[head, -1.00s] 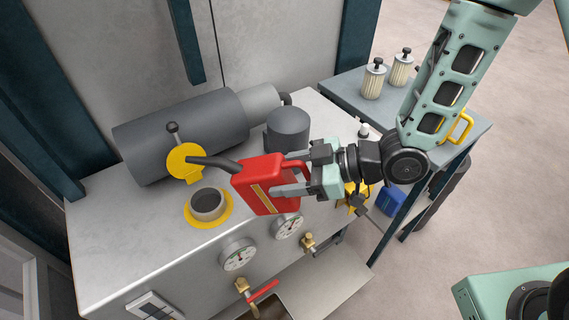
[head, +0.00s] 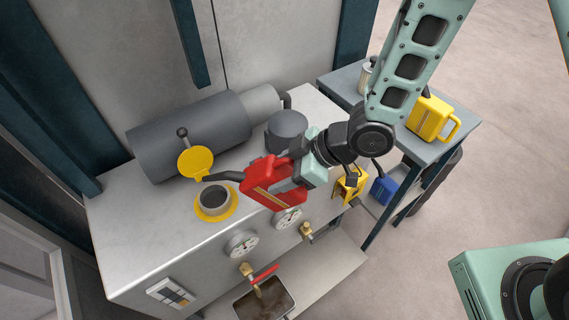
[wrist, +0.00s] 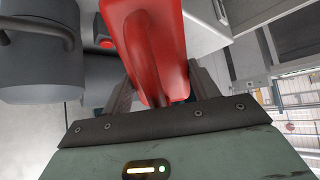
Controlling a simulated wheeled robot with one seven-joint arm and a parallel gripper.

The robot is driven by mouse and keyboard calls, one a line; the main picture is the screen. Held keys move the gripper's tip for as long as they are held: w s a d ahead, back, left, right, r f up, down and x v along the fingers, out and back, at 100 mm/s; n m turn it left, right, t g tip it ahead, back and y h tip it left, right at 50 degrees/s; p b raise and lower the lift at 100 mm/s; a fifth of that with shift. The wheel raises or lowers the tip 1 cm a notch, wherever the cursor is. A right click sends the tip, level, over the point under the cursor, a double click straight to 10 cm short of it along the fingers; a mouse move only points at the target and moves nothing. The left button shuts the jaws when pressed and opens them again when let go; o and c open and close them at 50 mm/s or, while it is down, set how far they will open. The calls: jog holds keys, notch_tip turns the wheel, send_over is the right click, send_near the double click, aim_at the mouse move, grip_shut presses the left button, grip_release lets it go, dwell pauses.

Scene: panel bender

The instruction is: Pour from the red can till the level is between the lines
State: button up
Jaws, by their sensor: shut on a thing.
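The red can (head: 267,184) is in my gripper (head: 290,178), held above the machine's top. Its dark spout (head: 228,176) points left, and its tip appears close to the far rim of the open filler neck (head: 215,200), which has a yellow collar. The yellow filler cap (head: 196,162) stands open behind the neck. In the wrist view the red can (wrist: 150,45) sits between both fingers of my gripper (wrist: 162,90). No stream of liquid is visible. I cannot make out the level lines or the level.
Two dial gauges (head: 241,244) and brass valves are on the machine's front, above a drain tray (head: 265,298). A side table at right holds a yellow can (head: 429,118); a blue can (head: 383,188) is below.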

jog(key=shift+w+a+r+h+p, duration=0.1)
jog(key=shift+a+r+h+p, duration=0.4)
jog(key=shift+p, duration=0.55)
jog(key=shift+w+a+r+g+h+p, duration=0.1)
jog(key=shift+a+r+g+h+p, duration=0.2)
jog(key=shift+h+p, duration=0.4)
jog(key=shift+w+a+r+g+h+p, duration=0.1)
jog(key=shift+a+h+p, duration=0.35)
jog(key=shift+p, duration=0.45)
jog(key=shift+d+f, duration=0.1)
jog(key=shift+s+d, duration=0.1)
jog(key=shift+d, duration=0.05)
dwell(3.0)
